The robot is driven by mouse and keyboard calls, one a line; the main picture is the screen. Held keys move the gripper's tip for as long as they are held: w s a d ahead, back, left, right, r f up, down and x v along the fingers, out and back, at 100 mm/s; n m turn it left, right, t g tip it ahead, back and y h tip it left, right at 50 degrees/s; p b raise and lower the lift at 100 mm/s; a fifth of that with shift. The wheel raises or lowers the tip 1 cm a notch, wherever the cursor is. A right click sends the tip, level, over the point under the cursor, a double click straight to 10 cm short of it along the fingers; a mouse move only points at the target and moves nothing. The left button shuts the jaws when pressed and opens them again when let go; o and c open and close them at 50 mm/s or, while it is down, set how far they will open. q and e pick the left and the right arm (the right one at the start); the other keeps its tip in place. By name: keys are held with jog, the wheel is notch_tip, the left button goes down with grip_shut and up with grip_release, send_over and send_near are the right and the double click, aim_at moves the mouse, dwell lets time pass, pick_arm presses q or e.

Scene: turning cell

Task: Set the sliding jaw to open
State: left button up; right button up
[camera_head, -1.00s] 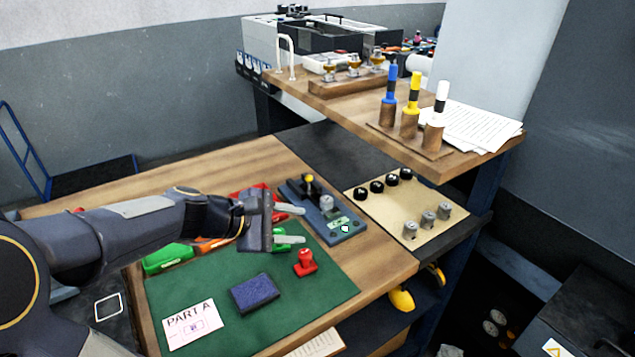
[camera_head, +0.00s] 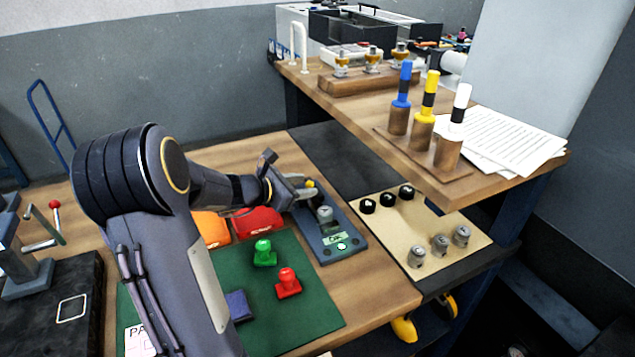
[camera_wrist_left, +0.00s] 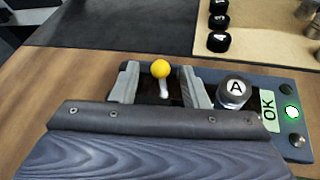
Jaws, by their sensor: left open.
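The blue-grey fixture (camera_head: 340,238) stands on the wooden bench. It carries a lever with a yellow ball knob (camera_wrist_left: 160,69), a grey cylinder marked A (camera_wrist_left: 234,90) and an OK display with a lit green lamp (camera_wrist_left: 292,112). The cylinder also shows in the head view (camera_head: 325,214). My left gripper (camera_wrist_left: 163,84) is open, with one finger on each side of the yellow-knobbed lever and gaps between. In the head view the left gripper (camera_head: 308,191) is over the fixture's far end. The sliding jaw itself is not clearly distinguishable; my gripper hides part of the fixture.
A beige board (camera_head: 440,222) with black caps and grey cylinders lies right of the fixture. Red (camera_head: 287,285) and green (camera_head: 264,254) stamps stand on the green mat (camera_head: 315,308) in front. A raised wooden shelf (camera_head: 420,165) holds blue, yellow and white-topped tools behind.

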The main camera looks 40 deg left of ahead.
aim_at(307, 185)
pick_arm(q)
jog(key=shift+x, duration=2.35)
jog(key=shift+d, duration=0.1)
jog(key=shift+c, duration=0.4)
grip_shut()
